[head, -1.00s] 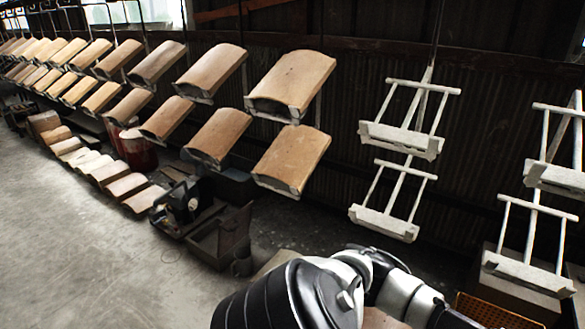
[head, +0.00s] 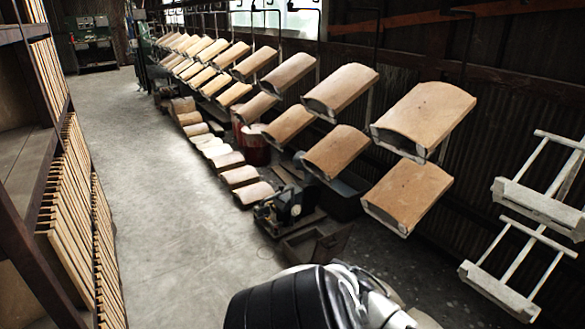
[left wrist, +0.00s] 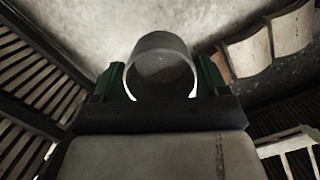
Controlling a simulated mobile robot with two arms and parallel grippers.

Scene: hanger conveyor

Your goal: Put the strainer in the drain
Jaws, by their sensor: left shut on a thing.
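My left gripper (left wrist: 159,84) shows in the left wrist view, with a green finger on each side of a grey, round, cup-like piece. I take this piece to be the strainer (left wrist: 160,66). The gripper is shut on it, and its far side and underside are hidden. A dark bar and a pale panel of my own gripper fill the lower part of that view. In the head view only part of my arm shows at the bottom, with no gripper visible. My right gripper is not in view. I see no drain in either view.
Curved tiles (head: 424,118) hang in two rows along the right wall, with empty pale hanger frames (head: 538,208) at far right. A dark machine (head: 290,208) and a row of tiles stand on the floor. A slatted rack (head: 72,220) stands left. The floor (head: 165,225) between is clear.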

